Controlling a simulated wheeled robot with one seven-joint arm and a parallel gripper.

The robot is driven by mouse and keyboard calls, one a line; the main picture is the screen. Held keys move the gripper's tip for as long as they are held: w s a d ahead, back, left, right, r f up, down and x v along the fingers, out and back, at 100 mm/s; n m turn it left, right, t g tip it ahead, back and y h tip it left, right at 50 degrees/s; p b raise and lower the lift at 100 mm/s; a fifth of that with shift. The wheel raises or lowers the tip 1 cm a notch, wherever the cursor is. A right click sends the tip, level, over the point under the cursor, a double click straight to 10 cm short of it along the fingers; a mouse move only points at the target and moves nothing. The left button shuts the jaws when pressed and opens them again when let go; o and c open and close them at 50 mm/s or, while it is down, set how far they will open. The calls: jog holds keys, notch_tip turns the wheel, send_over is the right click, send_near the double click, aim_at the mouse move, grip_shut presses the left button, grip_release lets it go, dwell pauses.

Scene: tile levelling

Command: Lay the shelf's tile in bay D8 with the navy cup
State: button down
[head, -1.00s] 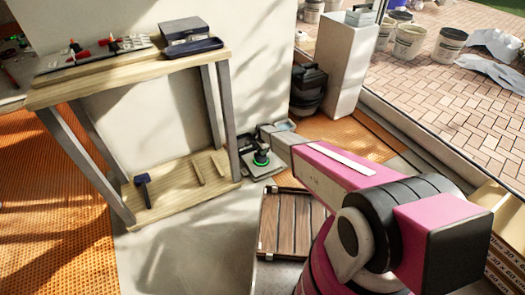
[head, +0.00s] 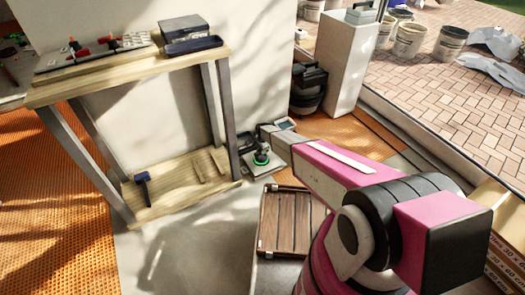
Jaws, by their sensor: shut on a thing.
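My gripper (head: 264,149) is small and partly hidden behind the grey end of my pink arm, near the middle of the head view. It is shut on a small dark cup with a glowing green ring (head: 261,161); its colour is too small to confirm as navy. A pale grey tile (head: 262,169) lies directly under the cup, low over or on the floor; I cannot tell which. Bay D8 cannot be picked out.
A wooden two-level shelf (head: 130,81) stands left, with tools and a navy tray (head: 193,46) on top and a blue-headed mallet (head: 143,188) below. A slatted wooden panel (head: 285,222) lies in front. A white pedestal (head: 341,62) and orange matting (head: 345,135) are behind.

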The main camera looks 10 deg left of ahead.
jog(key=shift+f, duration=0.6)
dwell(1.1)
jog(key=c, duration=0.9)
grip_release()
notch_tip(320, 180, up, 11)
jog(key=shift+f, duration=0.1)
jog(key=shift+d, duration=0.1)
jog(key=s+d+r+n, duration=0.3)
jog(key=s+d+r, duration=0.7)
jog(key=r, duration=0.1)
jog(key=s+d+r+n, duration=0.4)
jog(key=s+d+r, duration=0.6)
jog(key=s+r, duration=0.1)
jog(key=s+d+r+n, duration=0.4)
jog(key=s+d+r, duration=0.6)
jog(key=s+r, duration=0.1)
jog(key=shift+s+r, duration=0.15)
jog(key=shift+s, duration=0.1)
